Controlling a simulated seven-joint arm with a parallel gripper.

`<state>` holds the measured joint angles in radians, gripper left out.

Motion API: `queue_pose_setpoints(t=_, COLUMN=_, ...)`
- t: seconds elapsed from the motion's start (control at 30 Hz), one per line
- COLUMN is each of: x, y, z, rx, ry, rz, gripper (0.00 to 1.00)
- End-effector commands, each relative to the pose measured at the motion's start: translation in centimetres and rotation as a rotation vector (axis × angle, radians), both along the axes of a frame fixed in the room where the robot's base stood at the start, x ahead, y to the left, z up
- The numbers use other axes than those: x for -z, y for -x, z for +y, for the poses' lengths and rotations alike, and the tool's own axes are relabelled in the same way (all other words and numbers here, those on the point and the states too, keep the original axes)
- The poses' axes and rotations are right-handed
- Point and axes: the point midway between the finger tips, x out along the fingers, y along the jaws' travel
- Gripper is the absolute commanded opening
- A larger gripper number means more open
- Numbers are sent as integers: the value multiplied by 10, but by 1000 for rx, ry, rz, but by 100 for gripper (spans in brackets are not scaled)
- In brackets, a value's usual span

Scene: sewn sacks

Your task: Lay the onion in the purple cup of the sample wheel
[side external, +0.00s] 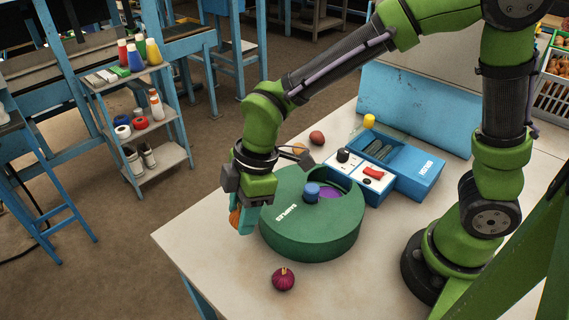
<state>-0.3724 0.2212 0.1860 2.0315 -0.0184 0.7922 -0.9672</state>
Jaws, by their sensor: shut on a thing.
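A dark red-purple onion (283,279) lies on the table in front of the sample wheel. The sample wheel (310,238) is a round green drum with a blue knob (311,191) on top. Its purple cup (328,194) shows through an opening in the lid, partly behind the knob. The gripper is apart from the purple onion.
A reddish-brown round item (316,138) and a smaller tan one (299,148) lie behind the wheel. A blue and white box (412,170) with a red switch and a black knob stands at the right, near a yellow item (369,121). The front-left table is clear.

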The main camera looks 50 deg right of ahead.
Motion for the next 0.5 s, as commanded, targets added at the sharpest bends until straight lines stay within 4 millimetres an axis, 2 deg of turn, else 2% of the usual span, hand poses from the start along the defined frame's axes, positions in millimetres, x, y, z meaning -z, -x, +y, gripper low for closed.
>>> queue_pose_setpoints(t=0.03, x=-15, y=-1, z=0, rx=1, ry=-3, rz=-9, gripper=9)
queue_pose_setpoints(t=0.2, x=-59, y=-1, z=0, rx=1, ry=-4, rz=-9, gripper=9)
queue_pose_setpoints(t=0.27, x=-52, y=0, z=-5, rx=70, ry=2, rz=0, gripper=9)
queue_pose_setpoints(t=0.5, x=-47, y=-4, z=-23, rx=373, ry=0, rz=-2, gripper=9)
